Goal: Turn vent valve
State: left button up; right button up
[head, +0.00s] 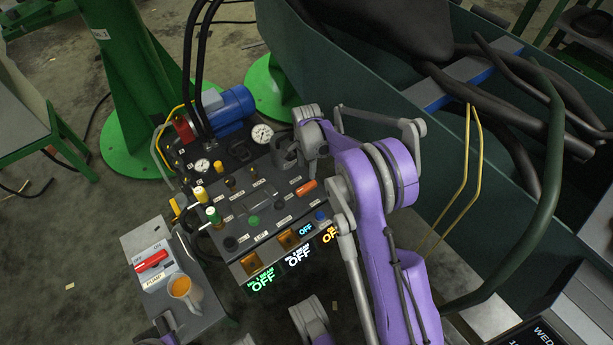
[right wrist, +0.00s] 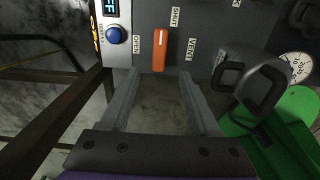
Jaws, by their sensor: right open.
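The vent valve has an orange handle (head: 306,187) on the grey control panel, near its right side. In the right wrist view the handle (right wrist: 160,50) points along the picture's vertical, with labels OPEN, SHUT and VENT around it. My right gripper (right wrist: 160,88) is open and empty; its two fingers are spread either side of the handle's line, with the handle beyond the tips and apparently untouched. In the head view the right gripper (head: 313,150) is above the panel, partly hidden by its own wrist. Parts of my left arm show at the bottom edge; its jaws are not clear.
A black loop-shaped part (right wrist: 250,80) stands close to the right finger, beside a gauge (right wrist: 297,65). A blue button (right wrist: 115,35) is left of the handle. A green tank wall (head: 455,190) stands at right.

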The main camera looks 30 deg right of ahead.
aim_at(306, 186)
notch_tip(306, 186, down, 11)
jog(key=b, duration=0.2)
jog(key=shift+a+r+b, duration=0.1)
jog(key=shift+r+b, duration=0.1)
jog(key=shift+b, duration=0.2)
grip_shut()
